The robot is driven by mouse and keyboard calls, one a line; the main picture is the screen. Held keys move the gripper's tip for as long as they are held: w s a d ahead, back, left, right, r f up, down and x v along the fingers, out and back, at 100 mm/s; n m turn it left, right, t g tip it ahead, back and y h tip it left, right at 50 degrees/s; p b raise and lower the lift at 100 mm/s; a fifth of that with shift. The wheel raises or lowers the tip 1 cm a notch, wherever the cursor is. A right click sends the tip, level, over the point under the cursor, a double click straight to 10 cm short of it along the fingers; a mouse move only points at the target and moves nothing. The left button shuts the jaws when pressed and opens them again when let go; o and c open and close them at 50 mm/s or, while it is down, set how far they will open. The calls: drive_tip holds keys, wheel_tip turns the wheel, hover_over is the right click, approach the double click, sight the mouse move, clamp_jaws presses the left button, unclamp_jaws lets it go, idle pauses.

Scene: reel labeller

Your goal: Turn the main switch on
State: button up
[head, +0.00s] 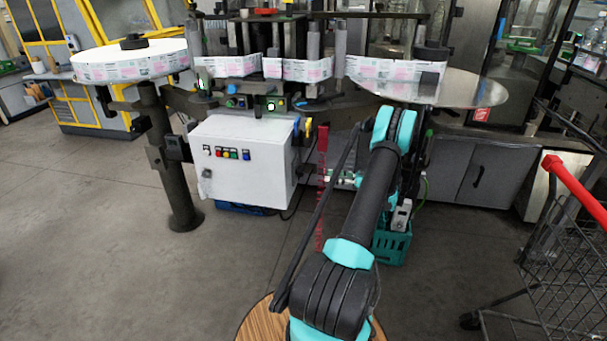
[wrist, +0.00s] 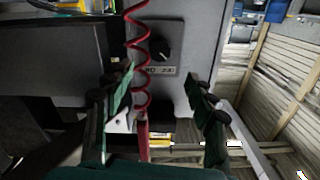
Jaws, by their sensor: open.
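The main switch (wrist: 160,48) appears as a round black rotary knob on a grey panel in the wrist view. A small label plate (wrist: 160,71) is below it. A small pale mark shows on the knob, but its setting is too small to read. My gripper (wrist: 163,84) is open, with a dark green finger on either side of the picture. The knob is ahead of the fingers, between them and slightly high, with nothing held. In the head view the white control box (head: 240,160) stands left of my arm; the knob cannot be made out there.
A red coiled cord (wrist: 138,50) hangs just left of the knob, between the fingers; it also shows beside the box in the head view (head: 321,190). A teal crate (head: 393,245) is on the floor. A wire trolley (head: 570,255) stands right. Floor at left is clear.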

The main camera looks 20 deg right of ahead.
sight(301, 172)
drive_tip(key=x, duration=1.2)
drive_tip(key=shift+c, duration=0.2)
drive_tip(key=c, duration=1.1)
